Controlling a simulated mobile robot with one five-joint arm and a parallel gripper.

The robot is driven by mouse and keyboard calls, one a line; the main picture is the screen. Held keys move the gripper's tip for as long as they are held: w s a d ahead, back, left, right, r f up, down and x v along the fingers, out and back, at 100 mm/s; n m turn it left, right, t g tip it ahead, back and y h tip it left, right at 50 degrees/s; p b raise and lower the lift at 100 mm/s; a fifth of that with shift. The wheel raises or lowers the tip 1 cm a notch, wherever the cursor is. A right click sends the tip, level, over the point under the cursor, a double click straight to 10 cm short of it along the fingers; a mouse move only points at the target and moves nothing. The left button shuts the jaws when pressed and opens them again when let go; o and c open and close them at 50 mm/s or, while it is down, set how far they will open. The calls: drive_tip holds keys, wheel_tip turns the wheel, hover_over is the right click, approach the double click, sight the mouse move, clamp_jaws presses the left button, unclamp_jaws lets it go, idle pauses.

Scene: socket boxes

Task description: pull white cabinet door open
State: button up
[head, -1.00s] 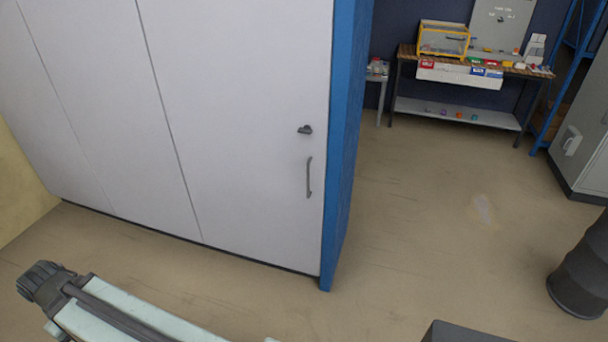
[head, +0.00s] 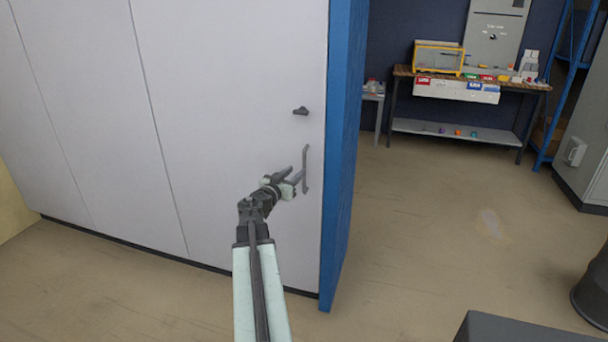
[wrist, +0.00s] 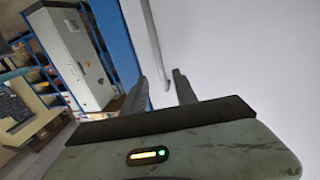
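The white cabinet door (head: 240,90) is the tall right-hand panel beside a blue edge in the head view, and it looks closed. Its grey vertical bar handle (head: 306,165) is near the right edge, below a small dark latch (head: 301,111). My gripper (head: 297,176) is at the left of the handle's lower part. In the wrist view my gripper (wrist: 158,77) has its two dark fingers apart, with the handle's end (wrist: 153,40) showing between their tips. Whether a finger touches the handle I cannot tell.
The blue side panel (head: 345,150) borders the door. Open floor (head: 430,220) lies to the right. A workbench (head: 470,80) with bins stands at the back, with a grey cabinet (head: 590,150) and a dark barrel (head: 592,290) at the right.

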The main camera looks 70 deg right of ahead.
drive_tip(key=d, duration=0.7)
drive_tip(key=shift+s+d, duration=0.4)
drive_tip(key=shift+a, duration=0.1)
clamp_jaws()
idle(0.9)
